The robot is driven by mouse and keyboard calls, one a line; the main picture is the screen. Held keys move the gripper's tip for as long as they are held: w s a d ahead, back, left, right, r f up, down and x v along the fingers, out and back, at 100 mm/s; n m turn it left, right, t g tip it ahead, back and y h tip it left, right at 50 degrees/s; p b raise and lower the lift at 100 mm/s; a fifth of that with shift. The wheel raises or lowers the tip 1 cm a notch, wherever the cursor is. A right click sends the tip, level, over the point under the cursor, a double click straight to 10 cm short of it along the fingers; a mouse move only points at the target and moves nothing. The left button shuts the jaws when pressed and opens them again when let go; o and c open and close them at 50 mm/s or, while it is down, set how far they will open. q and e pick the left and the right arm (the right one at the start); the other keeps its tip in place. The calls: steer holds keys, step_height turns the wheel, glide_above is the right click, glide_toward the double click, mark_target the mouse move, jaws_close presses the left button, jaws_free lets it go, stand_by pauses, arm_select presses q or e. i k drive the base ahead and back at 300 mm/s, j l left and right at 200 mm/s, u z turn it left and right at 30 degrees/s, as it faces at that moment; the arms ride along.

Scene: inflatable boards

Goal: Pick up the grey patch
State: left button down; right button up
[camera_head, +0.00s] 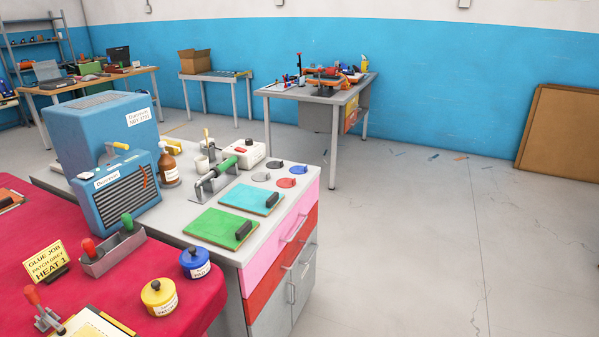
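Several small round patches with tabs lie flat on the grey top of the workbench (180,225), near its far right corner. One is a grey patch (261,177), nearest the white box. Another greyish, darker patch (275,165) lies just behind it. I cannot tell from this view which of the two greyish ones is meant. Neither of my grippers is in view.
Teal (238,197) and green (217,228) boards with black handles lie in front of the patches. A metal roller stand (213,181) and a white box (244,153) are to the left. A card (46,262) reads "GLUE JOB PATCH GREY HEAT 1". Floor at right is clear.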

mark_target(260, 177)
steer(key=u, duration=1.4)
steer(key=z, duration=1.3)
steer(key=i+l+u, duration=0.1)
steer(key=i+l, duration=0.2)
steer(key=i+l+u, duration=0.1)
steer(key=i+l, duration=0.2)
steer(key=i+l+u, duration=0.15)
steer(key=i+l, duration=0.15)
steer(key=l, duration=0.2)
steer(key=i+l+u, duration=0.1)
steer(key=i+l, duration=0.2)
steer(key=i+l+u, duration=0.1)
steer(key=i+l, duration=0.15)
steer(key=l, duration=0.3)
